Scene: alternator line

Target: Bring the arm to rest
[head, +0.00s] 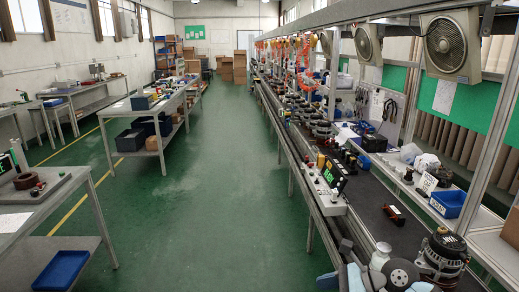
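What looks like part of my own arm, pale with a dark grey round joint, shows at the bottom edge, right of the middle. It is beside the near end of the conveyor line (385,216). No gripper fingers can be made out in the head view. My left arm does not show.
An alternator (443,250) sits at the near right of the line, with a blue bin (447,204) behind it. A workbench (75,182) stands at the left with a blue tray (62,270) on its lower shelf. The green floor aisle (200,190) between is clear. Cardboard boxes (233,68) stand far back.

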